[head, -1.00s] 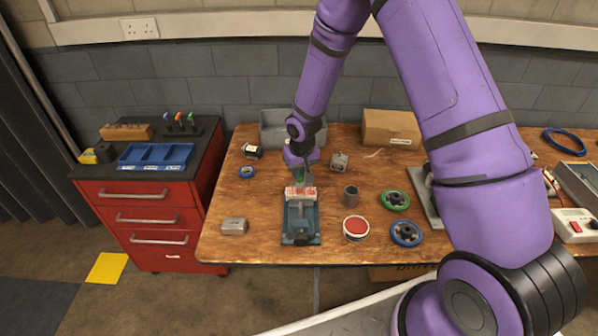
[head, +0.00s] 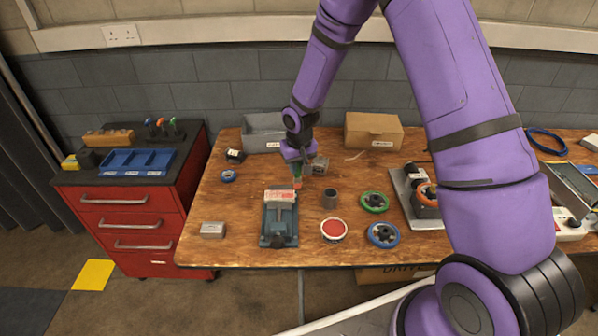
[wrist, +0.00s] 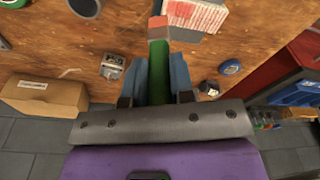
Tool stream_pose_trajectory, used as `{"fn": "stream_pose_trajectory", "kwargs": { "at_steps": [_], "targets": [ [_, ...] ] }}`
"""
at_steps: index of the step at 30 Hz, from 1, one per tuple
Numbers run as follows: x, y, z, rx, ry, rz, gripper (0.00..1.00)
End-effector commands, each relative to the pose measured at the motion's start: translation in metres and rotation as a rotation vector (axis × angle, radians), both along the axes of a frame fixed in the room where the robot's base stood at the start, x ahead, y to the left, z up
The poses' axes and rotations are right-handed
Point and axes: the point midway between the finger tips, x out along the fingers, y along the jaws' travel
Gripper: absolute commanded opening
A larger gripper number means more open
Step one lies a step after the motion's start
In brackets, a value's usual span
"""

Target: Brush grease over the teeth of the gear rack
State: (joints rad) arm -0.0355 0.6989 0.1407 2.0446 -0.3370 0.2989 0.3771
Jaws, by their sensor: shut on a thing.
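The gear rack (head: 280,196) is clamped in a blue-grey vise (head: 278,226) on the wooden bench. Red streaks show across its pale top, also in the wrist view (wrist: 196,14). My gripper (head: 297,172) is shut on the green handle of a brush (wrist: 159,82), seen between the blue fingers (wrist: 159,64) in the wrist view. The brush's reddish tip (wrist: 158,27) points away from the gripper and is just beside the rack's end. I cannot tell whether it touches. An open round tin of red grease (head: 334,230) stands right of the vise.
A grey cylinder (head: 330,199), a green ring wheel (head: 375,202) and a blue one (head: 383,234) stand right of the vise. A small metal block (head: 213,230) lies left. A grey bin (head: 262,134) and cardboard box (head: 373,131) are at the back.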

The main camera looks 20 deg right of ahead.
Motion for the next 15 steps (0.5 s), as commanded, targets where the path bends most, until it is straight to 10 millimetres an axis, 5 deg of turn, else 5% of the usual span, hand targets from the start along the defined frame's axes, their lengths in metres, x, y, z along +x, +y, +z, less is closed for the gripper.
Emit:
{"fn": "stream_pose_trajectory", "kwargs": {
  "at_steps": [15],
  "targets": [
    [0.002,0.011,0.044,0.001,-0.001,0.001,0.00]
  ]
}}
